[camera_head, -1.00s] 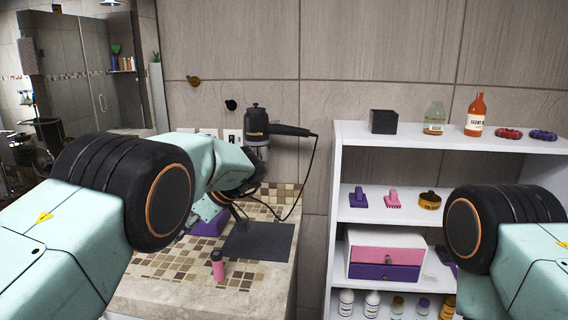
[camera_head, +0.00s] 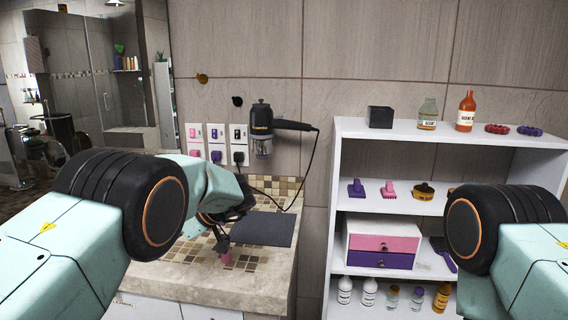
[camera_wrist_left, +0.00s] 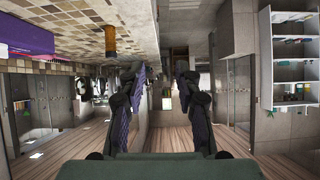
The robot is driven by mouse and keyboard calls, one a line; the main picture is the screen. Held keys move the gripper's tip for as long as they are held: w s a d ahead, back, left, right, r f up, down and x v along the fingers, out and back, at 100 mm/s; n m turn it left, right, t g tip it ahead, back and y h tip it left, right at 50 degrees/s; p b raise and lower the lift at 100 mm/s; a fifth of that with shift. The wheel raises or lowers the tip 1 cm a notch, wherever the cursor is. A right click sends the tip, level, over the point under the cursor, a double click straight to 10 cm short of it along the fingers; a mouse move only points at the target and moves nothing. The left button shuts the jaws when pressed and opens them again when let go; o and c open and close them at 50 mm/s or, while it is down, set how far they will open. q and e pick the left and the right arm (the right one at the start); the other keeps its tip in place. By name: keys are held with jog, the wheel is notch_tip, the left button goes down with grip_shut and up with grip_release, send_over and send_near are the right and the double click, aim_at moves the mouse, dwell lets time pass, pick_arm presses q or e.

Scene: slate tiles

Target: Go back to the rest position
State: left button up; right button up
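My left arm comes in from the left in the head view, bent over the tiled counter.
The counter (camera_head: 180,270) holds a dark mat (camera_head: 263,230). A hair dryer (camera_head: 262,130) hangs on the wall with its cord looping down, beside sockets with plugs (camera_head: 216,140). A white shelf (camera_head: 390,208) with drawers and bottles stands right. Floor shows open in the wrist view.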

pick_arm(q)
jog(key=s+a+f+m+t+y+b, duration=0.1)
jog(key=s+a+f+m+t, duration=0.2)
jog(key=f, duration=0.4)
jog(key=s+a+f+m+t+y+b, duration=0.1)
jog(key=s+a+f+m+b, duration=0.1)
jog(key=a+f+m, duration=0.4)
jog(key=s+d+f+m+t+h+b, duration=0.1)
jog(key=s+d+f+m+h+b, duration=0.25)
jog(key=s+f, duration=0.9)
jog(key=s+d+f+m+g+h, duration=0.1)
jog(key=s+d+f+g+h, duration=0.2)
jog(key=s, duration=1.1)
jog(key=s+d+f+m+g+h+b, duration=0.1)
jog(key=s+d+f+h, duration=0.4)
jog(key=s, duration=0.9)
jog(key=d+m+g+h, duration=0.1)
jog(key=d+g, duration=0.1)
jog(key=d, duration=0.1)
jog(key=shift+s+f+g, duration=0.3)
jog(key=shift+s, duration=0.1)
